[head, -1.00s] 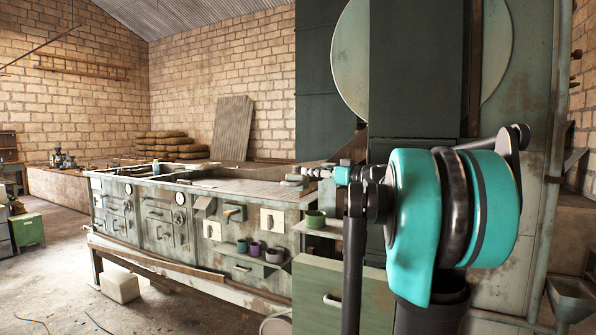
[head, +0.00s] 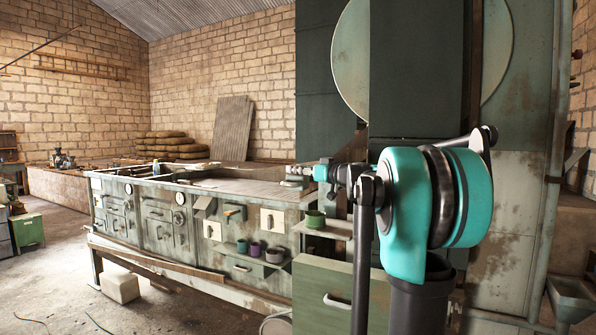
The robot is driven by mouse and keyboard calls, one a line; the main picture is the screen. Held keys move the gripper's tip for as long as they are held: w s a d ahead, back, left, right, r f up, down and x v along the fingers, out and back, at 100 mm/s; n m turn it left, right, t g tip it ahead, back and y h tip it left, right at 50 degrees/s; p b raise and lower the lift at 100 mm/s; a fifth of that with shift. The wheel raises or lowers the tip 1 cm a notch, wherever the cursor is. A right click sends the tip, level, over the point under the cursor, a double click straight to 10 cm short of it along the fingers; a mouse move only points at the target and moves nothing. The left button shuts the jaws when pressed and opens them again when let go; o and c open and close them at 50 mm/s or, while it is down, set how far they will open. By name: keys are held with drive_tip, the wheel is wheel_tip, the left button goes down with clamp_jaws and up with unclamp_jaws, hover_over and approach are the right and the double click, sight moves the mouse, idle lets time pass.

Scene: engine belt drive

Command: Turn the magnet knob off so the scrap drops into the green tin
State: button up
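A green tin (head: 315,219) stands upright on a small pale shelf at the right end of the bench front. A smaller green cup (head: 242,246) stands on a lower shelf, beside a purple cup (head: 255,249) and a grey one (head: 275,256). I cannot make out which fitting is the magnet knob, nor any scrap. My teal arm fills the right foreground. Its far end, with my gripper (head: 302,174), reaches left to the bench's right end, above and behind the green tin. The fingers are too small and partly hidden to tell whether they are open or shut.
The long worn metal bench (head: 160,232) has drawers, handles and dials on its front. A green cabinet (head: 335,300) stands before its right end. A tall dark panel (head: 415,70) rises behind my arm. A pale block (head: 120,287) lies on the floor; the left floor is mostly open.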

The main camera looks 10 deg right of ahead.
clamp_jaws()
drive_tip(key=shift+t+h, duration=0.3)
drive_tip(key=shift+h, duration=0.1)
drive_tip(key=m+t+h, duration=0.1)
drive_tip(key=m+h, duration=0.2)
drive_tip(key=shift+s+a+t, duration=0.1)
drive_tip(key=shift+a+t, duration=0.05)
drive_tip(key=shift+t, duration=0.25)
drive_tip(key=m+h, duration=0.2)
drive_tip(key=h, duration=0.2)
drive_tip(key=m+t+h, duration=0.1)
drive_tip(key=m+h, duration=0.2)
drive_tip(key=h, duration=0.1)
drive_tip(key=shift+a+t+h, duration=0.1)
drive_tip(key=shift+t+h, duration=0.2)
drive_tip(key=m+g+h, duration=0.1)
drive_tip(key=m+h, duration=0.2)
drive_tip(key=h, duration=0.1)
drive_tip(key=m+g+h, duration=0.1)
drive_tip(key=m+h, duration=0.1)
drive_tip(key=h, duration=0.2)
drive_tip(key=shift+m, duration=0.4)
drive_tip(key=shift+m+g+h, duration=2)
drive_tip(key=shift+g+h, duration=0.2)
drive_tip(key=shift+h, duration=0.2)
drive_tip(key=shift+d+g, duration=0.2)
drive_tip(key=shift+g, duration=0.1)
